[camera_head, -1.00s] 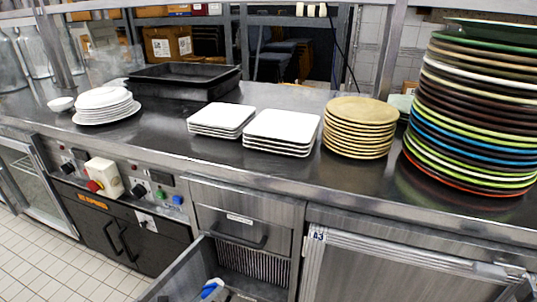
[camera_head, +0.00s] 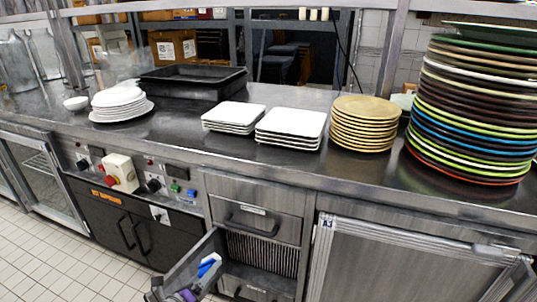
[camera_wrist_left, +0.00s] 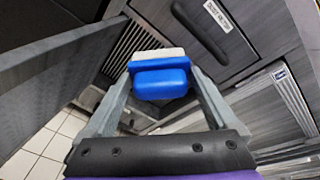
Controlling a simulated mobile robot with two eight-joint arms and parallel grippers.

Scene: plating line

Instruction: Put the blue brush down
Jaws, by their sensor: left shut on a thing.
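The blue brush (camera_head: 208,266), blue with a white part, is low in the head view, in front of the cabinets. It also shows in the left wrist view (camera_wrist_left: 160,82), between the two grey fingers. My left gripper (camera_head: 197,283) is shut on it, with one finger on each side. In the head view the brush is small and partly covers the gripper. The wrist view shows cabinet fronts and floor behind the brush, and no surface clearly touching it. My right gripper is in neither view.
An open grey panel (camera_head: 186,262) stands out from the cabinet, close beside the brush. The steel counter (camera_head: 205,152) holds white plates (camera_head: 120,103), square plates (camera_head: 292,124), tan plates (camera_head: 362,122), a tall coloured stack (camera_head: 474,105) and black trays (camera_head: 192,77). Floor tiles are clear at lower left.

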